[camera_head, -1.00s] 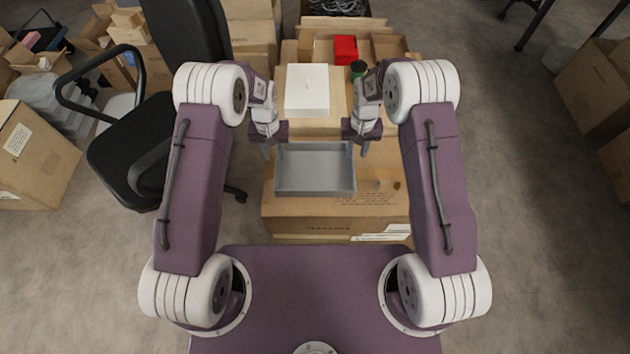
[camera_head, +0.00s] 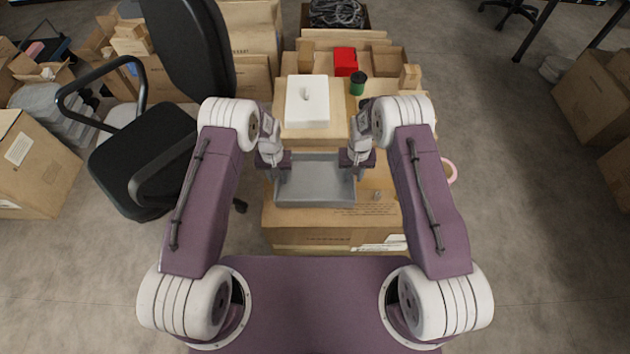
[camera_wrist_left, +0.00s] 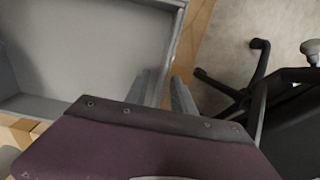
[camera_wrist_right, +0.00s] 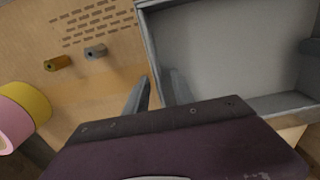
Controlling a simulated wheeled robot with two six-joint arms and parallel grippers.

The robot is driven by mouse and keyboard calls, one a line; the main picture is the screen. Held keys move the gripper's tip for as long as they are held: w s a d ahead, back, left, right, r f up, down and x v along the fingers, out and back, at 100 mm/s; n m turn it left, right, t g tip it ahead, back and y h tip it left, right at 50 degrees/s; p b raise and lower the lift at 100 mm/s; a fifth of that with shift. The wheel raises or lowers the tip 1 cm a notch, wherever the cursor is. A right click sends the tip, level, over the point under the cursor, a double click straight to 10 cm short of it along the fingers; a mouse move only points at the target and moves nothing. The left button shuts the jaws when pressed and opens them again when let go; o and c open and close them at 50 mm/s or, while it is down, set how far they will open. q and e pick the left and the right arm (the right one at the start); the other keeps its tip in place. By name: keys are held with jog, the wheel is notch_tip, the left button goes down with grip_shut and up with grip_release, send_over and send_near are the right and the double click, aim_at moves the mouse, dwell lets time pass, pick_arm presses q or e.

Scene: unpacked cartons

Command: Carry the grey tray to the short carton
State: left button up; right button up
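The grey tray (camera_head: 315,194) is an open, shallow box lying on the front carton (camera_head: 330,238), which has printed markings. My left gripper (camera_head: 280,177) is at the tray's left wall. In the left wrist view its fingers (camera_wrist_left: 167,92) are apart, one inside the wall and one outside. My right gripper (camera_head: 353,174) is at the right wall. In the right wrist view its fingers (camera_wrist_right: 156,92) also stand apart on either side of the wall. Finger contact with the walls cannot be told. Which carton is the short one is not clear.
A carton (camera_head: 317,137) behind the tray bears a white box (camera_head: 307,101). A red box (camera_head: 345,61) and a dark green cylinder (camera_head: 358,83) stand farther back. A black office chair (camera_head: 150,150) is close on the left. Open floor (camera_head: 530,230) lies to the right.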

jog(key=shift+f, duration=0.1)
pick_arm(q)
grip_shut()
pick_arm(e)
grip_shut()
dwell(1.2)
